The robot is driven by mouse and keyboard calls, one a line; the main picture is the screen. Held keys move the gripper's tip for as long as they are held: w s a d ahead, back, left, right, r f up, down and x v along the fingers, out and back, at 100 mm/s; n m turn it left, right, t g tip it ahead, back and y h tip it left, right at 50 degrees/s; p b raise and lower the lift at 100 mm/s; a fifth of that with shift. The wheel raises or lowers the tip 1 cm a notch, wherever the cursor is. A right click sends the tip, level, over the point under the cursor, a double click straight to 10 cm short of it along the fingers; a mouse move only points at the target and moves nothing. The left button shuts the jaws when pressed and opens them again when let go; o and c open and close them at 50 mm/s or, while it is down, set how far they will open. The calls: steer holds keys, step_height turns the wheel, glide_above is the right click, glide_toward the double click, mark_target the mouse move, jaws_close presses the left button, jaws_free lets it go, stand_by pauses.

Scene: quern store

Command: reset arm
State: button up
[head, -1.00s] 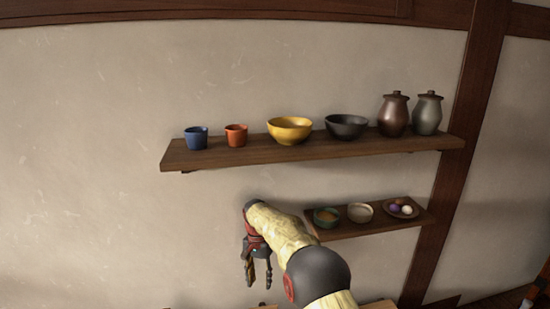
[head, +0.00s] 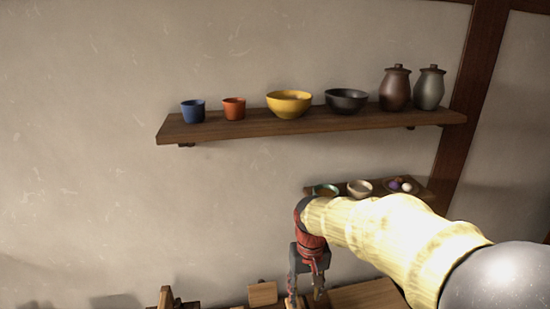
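My gripper (head: 306,296) hangs fingers down in the lower middle of the head view, at the end of my pale yellow arm. Its two fingers are spread apart, and I see nothing between them. It is in front of the wall, below the long upper shelf (head: 300,126) and to the left of the small lower shelf. A wooden surface (head: 365,297) lies close to its right at the bottom edge. The fingertips are near the bottom of the picture, so I cannot tell whether they touch anything.
The upper shelf holds a blue cup (head: 193,111), an orange cup (head: 234,108), a yellow bowl (head: 289,104), a dark bowl (head: 346,101) and two lidded jars (head: 395,88). The lower shelf (head: 427,186), partly hidden by my arm, holds small bowls (head: 360,189). Wooden items (head: 263,293) stand below.

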steer(key=s+d+r+t+b, duration=0.1)
steer(key=s+d+r, duration=0.1)
steer(key=s, duration=0.5)
steer(key=s+d+r+m+t+b, duration=0.1)
steer(key=s+d+r+t+b, duration=0.1)
steer(key=s+d, duration=0.3)
steer(key=s+d+r+t+b, duration=0.2)
steer(key=s+d, duration=0.2)
steer(key=s, duration=0.5)
steer(key=shift+o, duration=0.3)
